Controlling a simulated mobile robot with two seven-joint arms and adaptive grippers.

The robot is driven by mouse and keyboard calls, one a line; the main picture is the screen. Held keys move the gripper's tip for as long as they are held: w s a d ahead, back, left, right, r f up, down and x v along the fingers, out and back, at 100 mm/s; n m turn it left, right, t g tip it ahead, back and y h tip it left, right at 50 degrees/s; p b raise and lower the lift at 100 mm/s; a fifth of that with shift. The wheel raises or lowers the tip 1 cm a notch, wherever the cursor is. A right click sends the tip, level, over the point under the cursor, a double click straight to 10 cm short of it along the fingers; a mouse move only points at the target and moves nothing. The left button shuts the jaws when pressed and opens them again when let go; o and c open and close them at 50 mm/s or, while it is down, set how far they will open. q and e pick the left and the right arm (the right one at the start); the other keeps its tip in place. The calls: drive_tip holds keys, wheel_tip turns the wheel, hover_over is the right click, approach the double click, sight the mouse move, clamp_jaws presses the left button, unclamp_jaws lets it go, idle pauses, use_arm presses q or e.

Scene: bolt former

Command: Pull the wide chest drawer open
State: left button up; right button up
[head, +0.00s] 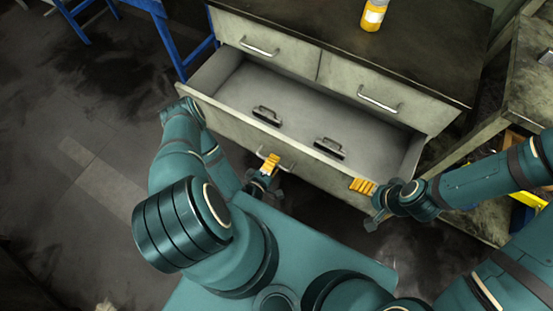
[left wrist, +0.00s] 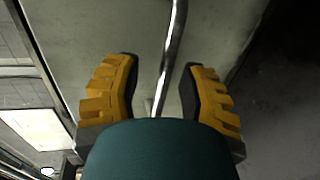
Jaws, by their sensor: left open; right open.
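The wide drawer (head: 229,121) of the grey chest stands pulled out, with its inside showing in the head view. Its metal bar handle (left wrist: 176,40) shows in the left wrist view, running between the two yellow fingers. My left gripper (head: 269,163) is at the drawer's front, open around the handle, with a gap to each finger. My left gripper (left wrist: 163,88) also shows open in the left wrist view. My right gripper (head: 362,186) is open near the right part of the drawer front; whether it touches the front is unclear.
Two dark objects with handles, one on the left (head: 267,115) and one on the right (head: 329,148), lie in the drawer. Two shut upper drawers have handles (head: 259,47). A yellow bottle (head: 373,15) stands on the chest top.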

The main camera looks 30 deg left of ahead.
use_arm(q)
drive_tip(key=v, duration=0.9)
drive_tip(key=shift+s, duration=0.3)
drive_tip(key=shift+w, duration=0.1)
drive_tip(key=w+d+m+g+h, duration=0.2)
drive_tip(key=w+m+g+h, duration=0.1)
drive_tip(key=w+m+g, duration=0.4)
drive_tip(key=s+d+r+m+g, duration=0.7)
drive_tip(key=d+r+g, duration=0.15)
drive_tip(key=r, duration=0.35)
drive_tip(key=w+d+r+m+t, duration=0.1)
drive_tip(key=w+r+m, duration=0.1)
drive_tip(key=w+r, duration=0.2)
drive_tip(key=shift+w+d+r+t, duration=0.25)
drive_tip(key=shift+w+r+t, duration=0.15)
drive_tip(key=shift+w, duration=0.45)
